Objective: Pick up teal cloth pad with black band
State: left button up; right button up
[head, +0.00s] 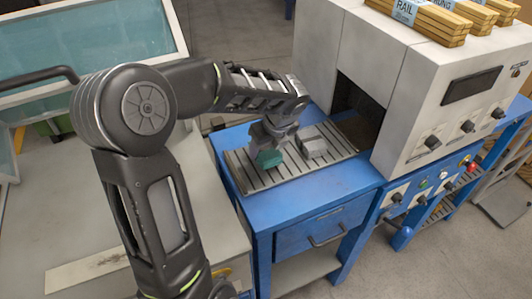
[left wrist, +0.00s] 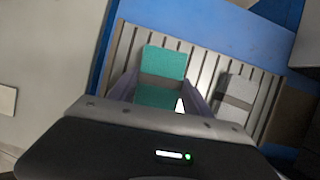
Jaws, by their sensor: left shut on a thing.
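The teal cloth pad (head: 268,158) with its dark band is at my left gripper (head: 272,138), over the slatted metal top (head: 236,172) of the blue bench. In the left wrist view the pad (left wrist: 164,61) shows teal above and below a dark band, between the two fingers of the gripper (left wrist: 158,92). The left gripper is shut on the pad. I cannot tell whether the pad still touches the slats. My right gripper is not in view.
A grey pad with a darker band (head: 312,147) lies on the slats just right of the gripper; it also shows in the left wrist view (left wrist: 238,96). A grey machine (head: 420,120) with a dark opening stands at the right. A grey table (head: 60,215) is at the left.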

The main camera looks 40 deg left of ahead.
aim_at(267, 149)
pick_arm(q)
notch_tip(267, 149, up, 8)
jog(key=shift+f, duration=0.1)
dwell(0.5)
jog(key=o, duration=0.8)
jog(key=shift+d, duration=0.1)
jog(key=c, duration=0.6)
